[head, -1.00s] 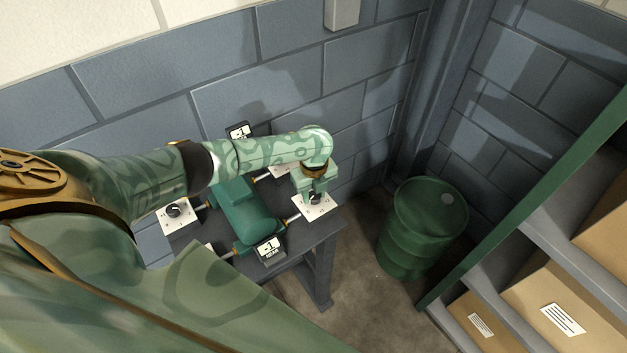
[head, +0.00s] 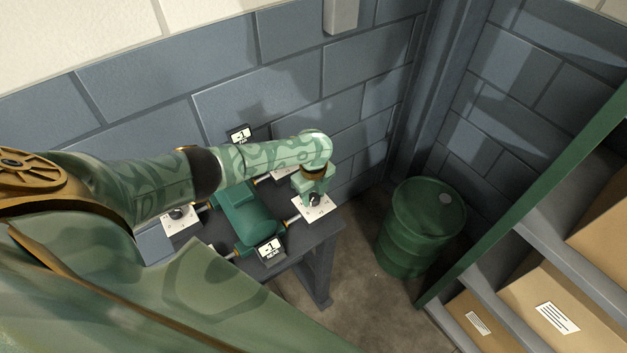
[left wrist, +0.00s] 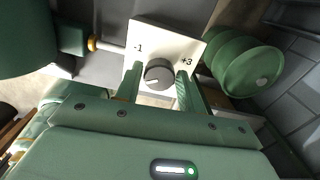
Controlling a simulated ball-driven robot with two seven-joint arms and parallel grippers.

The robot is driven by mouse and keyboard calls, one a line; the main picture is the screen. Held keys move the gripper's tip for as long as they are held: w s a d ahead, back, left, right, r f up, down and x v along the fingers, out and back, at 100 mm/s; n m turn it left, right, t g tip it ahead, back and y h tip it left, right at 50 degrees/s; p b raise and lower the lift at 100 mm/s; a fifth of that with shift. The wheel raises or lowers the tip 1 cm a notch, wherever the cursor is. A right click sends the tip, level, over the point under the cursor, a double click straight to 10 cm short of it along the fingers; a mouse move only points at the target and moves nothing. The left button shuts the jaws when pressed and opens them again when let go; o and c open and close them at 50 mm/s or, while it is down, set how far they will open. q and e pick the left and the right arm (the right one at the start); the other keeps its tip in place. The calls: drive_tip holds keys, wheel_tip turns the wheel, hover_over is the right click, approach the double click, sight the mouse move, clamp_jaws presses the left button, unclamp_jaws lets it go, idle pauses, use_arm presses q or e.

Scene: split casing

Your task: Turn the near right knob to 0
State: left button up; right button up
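The near right knob (left wrist: 158,72) is dark grey and round, on a white plate (left wrist: 165,42) marked -1 and +3. Its pale pointer mark faces left in the left wrist view. The plate also shows in the head view (head: 325,207) at the right end of the green casing (head: 250,217). My left gripper (left wrist: 159,78) is over this knob, one finger on each side, with narrow gaps that look clear. In the head view the gripper (head: 314,198) partly hides the knob. The near sign (head: 271,250) reads -1. My right gripper is out of view.
A far sign (head: 240,134) also reads -1. Another knob (head: 178,213) sits on a plate at the left. The casing stands on a dark table (head: 316,262) by a block wall. A green barrel (head: 420,228) and a shelf with boxes (head: 560,300) stand to the right.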

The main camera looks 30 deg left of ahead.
sight(313, 197)
use_arm(q)
drive_tip(key=shift+o, duration=1.2)
wheel_tip(313, 197, up, 16)
drive_tip(key=p, duration=0.5)
drive_tip(key=shift+r, duration=0.15)
